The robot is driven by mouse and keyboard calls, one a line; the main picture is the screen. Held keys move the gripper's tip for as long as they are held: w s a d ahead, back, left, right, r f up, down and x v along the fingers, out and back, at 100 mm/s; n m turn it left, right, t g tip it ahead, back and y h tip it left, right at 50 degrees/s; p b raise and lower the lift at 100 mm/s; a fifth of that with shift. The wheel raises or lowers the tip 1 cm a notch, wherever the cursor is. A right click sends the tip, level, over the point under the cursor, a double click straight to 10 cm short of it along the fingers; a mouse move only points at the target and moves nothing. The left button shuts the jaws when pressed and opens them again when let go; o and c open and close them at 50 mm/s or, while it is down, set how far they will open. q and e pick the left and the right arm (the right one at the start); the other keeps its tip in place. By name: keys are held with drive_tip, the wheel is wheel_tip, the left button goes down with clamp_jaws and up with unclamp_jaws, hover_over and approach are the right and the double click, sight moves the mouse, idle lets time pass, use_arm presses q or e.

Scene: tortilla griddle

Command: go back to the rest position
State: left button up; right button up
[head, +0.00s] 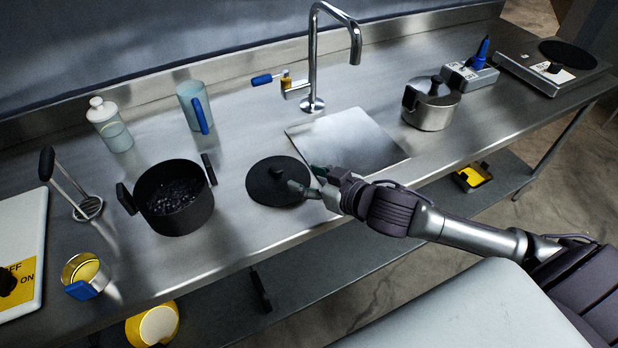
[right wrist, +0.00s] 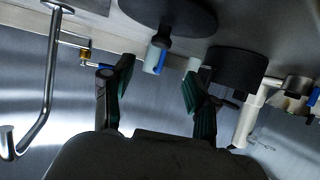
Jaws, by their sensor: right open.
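My right gripper (head: 308,178) reaches in from the right and hovers by the right edge of the black round lid (head: 262,190), which lies on the steel counter (head: 240,245). The right wrist view shows its two green-padded fingers (right wrist: 158,88) spread apart with nothing between them. The lid (right wrist: 190,14) with its knob shows beyond the fingertips in that view, apart from them. My left gripper is in neither view.
A black pot (head: 175,222) with dark contents stands left of the lid. A steel plate (head: 350,140), a tall faucet (head: 313,60) and a steel lidded pot (head: 430,112) are behind and right. A blue-handled cup (head: 193,105) and a bottle (head: 110,128) stand at the back left.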

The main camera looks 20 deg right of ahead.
drive_tip(key=shift+s+a+f, duration=0.15)
drive_tip(key=shift+s+f, duration=0.1)
drive_tip(key=shift+f, duration=0.05)
drive_tip(key=s+f+g+h, duration=0.1)
drive_tip(key=s, duration=0.1)
drive_tip(key=s+f+m+h, duration=0.1)
drive_tip(key=s+f, duration=0.1)
drive_tip(key=s+f+g, duration=0.1)
drive_tip(key=s+f, duration=0.1)
drive_tip(key=shift+s+a+f+g+h, duration=0.1)
drive_tip(key=shift+a+f+g+h, duration=0.1)
drive_tip(key=shift+a+g+h, duration=0.15)
drive_tip(key=s+f+m+g+h, duration=0.1)
drive_tip(key=s+f+g, duration=0.2)
drive_tip(key=s, duration=0.5)
drive_tip(key=s+f+g+h, duration=0.1)
drive_tip(key=s+f+g, duration=0.2)
drive_tip(key=s, duration=0.4)
drive_tip(key=s+f+g, duration=0.2)
drive_tip(key=s+f, duration=0.1)
drive_tip(key=f, duration=2.5)
drive_tip(key=s+d+f, duration=0.1)
drive_tip(key=s+f, duration=0.6)
drive_tip(key=s, duration=0.1)
drive_tip(key=s+d+f+g, duration=0.1)
drive_tip(key=s+d+f, duration=0.1)
drive_tip(key=s+f, duration=0.5)
drive_tip(key=shift+s+d+f, duration=0.3)
drive_tip(key=shift+s, duration=0.25)
